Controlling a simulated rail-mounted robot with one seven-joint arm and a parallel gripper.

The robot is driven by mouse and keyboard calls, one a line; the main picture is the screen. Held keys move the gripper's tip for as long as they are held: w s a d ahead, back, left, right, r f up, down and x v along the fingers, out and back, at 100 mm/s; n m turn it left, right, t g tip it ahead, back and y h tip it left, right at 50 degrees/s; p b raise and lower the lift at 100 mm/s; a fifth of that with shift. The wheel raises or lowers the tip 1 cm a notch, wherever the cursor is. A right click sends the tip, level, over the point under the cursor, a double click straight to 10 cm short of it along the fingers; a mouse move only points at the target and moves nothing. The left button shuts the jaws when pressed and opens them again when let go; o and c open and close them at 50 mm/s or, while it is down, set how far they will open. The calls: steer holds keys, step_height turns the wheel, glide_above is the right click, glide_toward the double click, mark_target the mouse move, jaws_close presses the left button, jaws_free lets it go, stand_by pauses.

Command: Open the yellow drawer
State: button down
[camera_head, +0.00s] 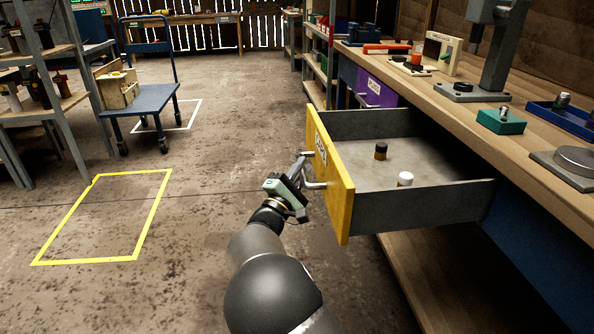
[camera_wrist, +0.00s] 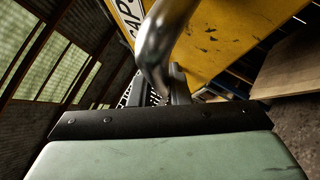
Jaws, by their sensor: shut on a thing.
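The yellow drawer (camera_head: 331,180) stands pulled out from the workbench in the head view, its grey inside showing.
The wooden workbench (camera_head: 470,92) runs along the right with tools and small boxes on it. A purple drawer (camera_head: 376,90) sits shut beyond the yellow one. A blue cart (camera_head: 150,100) and shelves stand at the left. The floor left of my arm is clear.

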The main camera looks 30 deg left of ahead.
steer(key=shift+s+a, duration=0.15)
steer(key=shift+a, duration=0.05)
steer(key=c, duration=1.4)
jaws_free()
steer(key=shift+o, duration=0.2)
steer(key=p+v, duration=0.2)
steer(key=v, duration=1.5)
steer(key=shift+p, duration=0.4)
steer(key=shift+s+f, duration=0.1)
steer(key=shift+s, duration=0.1)
